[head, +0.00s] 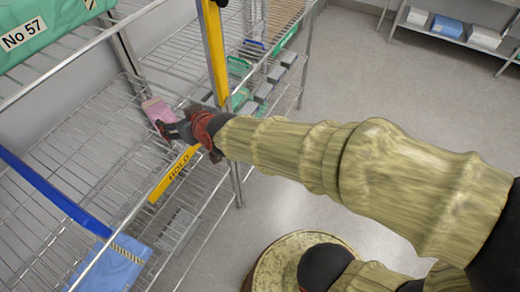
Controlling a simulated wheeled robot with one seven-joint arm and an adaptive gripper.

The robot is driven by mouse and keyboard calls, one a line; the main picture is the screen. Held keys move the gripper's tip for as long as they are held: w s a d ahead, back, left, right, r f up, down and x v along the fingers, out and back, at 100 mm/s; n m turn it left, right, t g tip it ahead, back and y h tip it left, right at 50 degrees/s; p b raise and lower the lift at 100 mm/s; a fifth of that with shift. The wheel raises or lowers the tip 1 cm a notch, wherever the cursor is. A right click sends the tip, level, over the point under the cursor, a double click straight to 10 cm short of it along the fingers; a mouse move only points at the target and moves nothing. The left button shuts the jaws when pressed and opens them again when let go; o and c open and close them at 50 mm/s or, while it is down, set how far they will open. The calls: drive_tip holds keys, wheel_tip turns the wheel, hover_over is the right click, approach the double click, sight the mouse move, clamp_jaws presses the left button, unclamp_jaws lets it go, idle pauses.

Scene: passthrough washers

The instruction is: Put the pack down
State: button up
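The pack (156,111) is a small pink packet with a paler upper end. It is at the tip of my gripper (168,128), over the wire shelf (90,135) of the rack at the left. The dark gripper fingers reach onto the lower end of the pack and appear shut on it. The pack stands tilted near the rack's metal post. Whether its lower edge touches the wires cannot be told, since the gripper hides that part.
A yellow upright (214,55) stands close by my wrist. A yellow HOLD label (174,174) runs along the shelf's front edge. A blue pack (118,265) lies lower left, and a green No 57 bundle (45,30) sits above. Bare shelf wire lies left of the pack.

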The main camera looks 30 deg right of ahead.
drive_tip(key=s+d+r+g+h, duration=0.1)
drive_tip(key=s+d+g, duration=0.1)
drive_tip(key=s+d, duration=0.2)
drive_tip(key=s+d+r+m+g+h, duration=0.1)
drive_tip(key=s+d, duration=0.4)
drive_tip(key=s, duration=0.6)
drive_tip(key=s+d+r+m+g, duration=0.1)
drive_tip(key=s+d, duration=0.3)
drive_tip(key=s, duration=0.4)
drive_tip(key=shift+s+d+g+h, duration=0.25)
drive_tip(key=shift+g+h, duration=0.15)
drive_tip(key=shift+g, duration=0.4)
